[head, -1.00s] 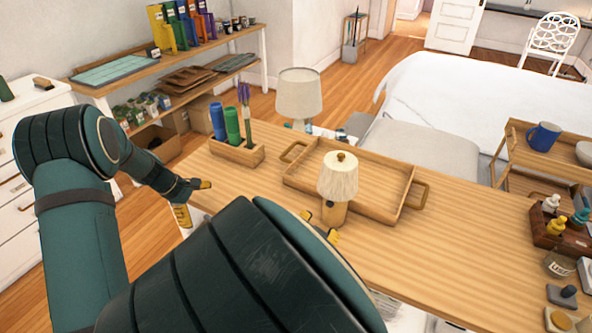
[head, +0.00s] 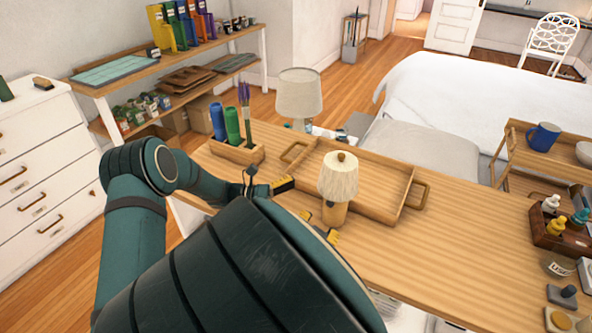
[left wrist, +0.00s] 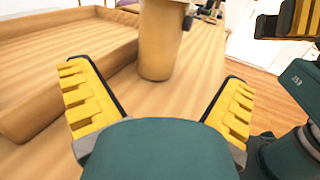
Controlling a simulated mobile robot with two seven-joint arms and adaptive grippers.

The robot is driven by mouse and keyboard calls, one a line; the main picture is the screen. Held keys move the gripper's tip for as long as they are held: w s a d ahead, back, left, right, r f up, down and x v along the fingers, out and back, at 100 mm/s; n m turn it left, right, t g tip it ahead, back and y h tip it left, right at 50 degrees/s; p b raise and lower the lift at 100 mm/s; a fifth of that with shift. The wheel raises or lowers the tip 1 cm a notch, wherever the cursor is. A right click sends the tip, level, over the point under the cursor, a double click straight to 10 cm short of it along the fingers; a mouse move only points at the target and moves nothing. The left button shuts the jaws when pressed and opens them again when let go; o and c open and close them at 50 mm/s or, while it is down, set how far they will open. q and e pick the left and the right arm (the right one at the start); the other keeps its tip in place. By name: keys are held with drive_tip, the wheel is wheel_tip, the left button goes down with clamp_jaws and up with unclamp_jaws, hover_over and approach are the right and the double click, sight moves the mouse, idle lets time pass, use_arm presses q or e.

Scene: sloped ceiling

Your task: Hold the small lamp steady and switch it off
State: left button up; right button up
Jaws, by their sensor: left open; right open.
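The small lamp stands upright on the desk, with a cream pleated shade (head: 339,176) and a round wooden base (head: 335,213). My left gripper (head: 272,180) is open and empty, to the left of the lamp and apart from it in the head view. In the left wrist view its yellow fingers (left wrist: 157,80) are spread, with the lamp base (left wrist: 160,45) ahead between them in the picture. My right gripper (head: 320,226) is open at the lamp's near side, partly hidden by my dark arm; contact cannot be told.
A wooden tray (head: 405,193) lies just behind the lamp. A pen holder (head: 236,151) stands at the desk's left back, and a larger lamp (head: 299,93) is beyond the desk. The desk (head: 440,245) right of the small lamp is clear up to the bottle rack (head: 560,238).

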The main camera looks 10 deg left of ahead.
sight(336, 202)
use_arm(q)
drive_tip(key=d, duration=0.8)
drive_tip(key=w+d, duration=0.1)
drive_tip(key=d, duration=0.3)
drive_tip(key=shift+a, duration=0.1)
drive_tip(key=c, duration=1.3)
use_arm(e)
drive_tip(key=shift+o, duration=0.3)
clamp_jaws()
